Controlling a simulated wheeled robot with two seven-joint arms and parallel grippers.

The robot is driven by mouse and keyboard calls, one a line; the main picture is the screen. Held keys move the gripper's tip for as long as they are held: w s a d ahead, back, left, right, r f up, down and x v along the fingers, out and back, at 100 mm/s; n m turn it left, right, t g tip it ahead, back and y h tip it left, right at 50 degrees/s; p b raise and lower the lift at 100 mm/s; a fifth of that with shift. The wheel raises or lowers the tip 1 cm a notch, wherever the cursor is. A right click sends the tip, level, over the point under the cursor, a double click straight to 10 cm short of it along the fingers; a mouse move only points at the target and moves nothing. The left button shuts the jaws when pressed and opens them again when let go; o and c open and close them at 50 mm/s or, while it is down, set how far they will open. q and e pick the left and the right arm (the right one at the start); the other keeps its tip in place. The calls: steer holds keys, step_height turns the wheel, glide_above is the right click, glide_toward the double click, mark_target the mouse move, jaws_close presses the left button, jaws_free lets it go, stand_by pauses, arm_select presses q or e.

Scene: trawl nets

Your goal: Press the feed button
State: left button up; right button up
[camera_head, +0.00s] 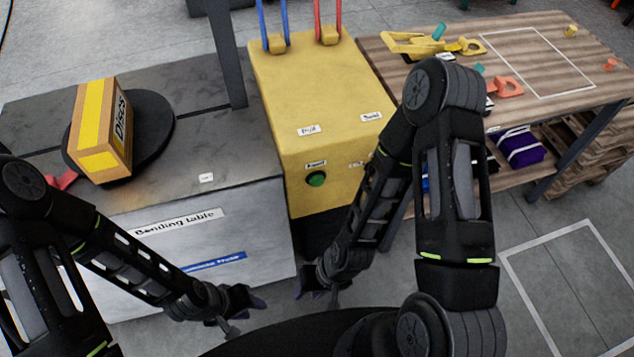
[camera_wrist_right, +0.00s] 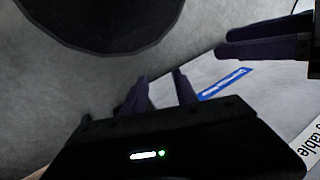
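A round green button (camera_head: 317,179) sits on the front face of the yellow box (camera_head: 277,150), under a small label whose word is too small to read surely. My right gripper (camera_head: 317,290) is below the button in the head view, apart from it. In the right wrist view its two fingers (camera_wrist_right: 160,90) stand apart with nothing between them. My left gripper (camera_head: 248,312) is in front of the bending table, left of my right gripper, and looks open and empty. Its fingers (camera_wrist_right: 262,38) also show at the top right of the right wrist view.
The bending table (camera_head: 200,145) stands left, with a "Discs" box (camera_head: 103,130) on a black round plate (camera_head: 152,125). Blue and red handles (camera_head: 327,25) rise from the yellow box. A wooden table (camera_head: 520,50) with tools stands right. My right arm hides part of the yellow box's front.

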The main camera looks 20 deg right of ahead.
jaws_close()
stand_by(1.5)
